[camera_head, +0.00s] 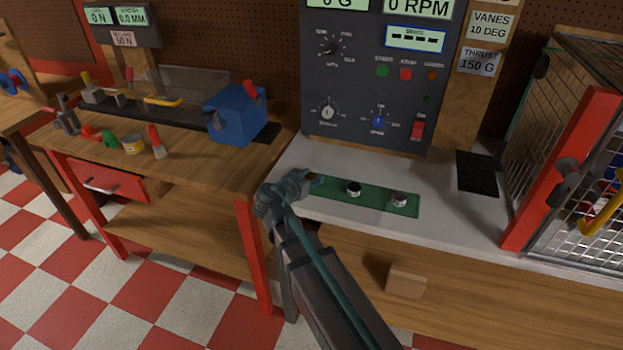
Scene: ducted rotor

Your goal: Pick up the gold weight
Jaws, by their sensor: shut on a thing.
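The gold weight (318,181) is at the left end of a green mat (378,199) on the grey-white bench top. Only a small part of it shows, because my gripper covers the rest. My gripper (311,181) reaches in from the left and is shut on the gold weight. I cannot tell whether the weight still touches the mat. A dark weight (353,188) stands upright at the middle of the mat, and a silver weight (400,200) stands near its right end. Both are apart from my gripper.
A control panel (355,100) with knobs and buttons rises behind the mat. A wire cage (590,160) with a red post (562,170) stands at the right. A black pad (477,172) lies between them. A wooden workbench (185,165) with a blue block (236,114) is at the left.

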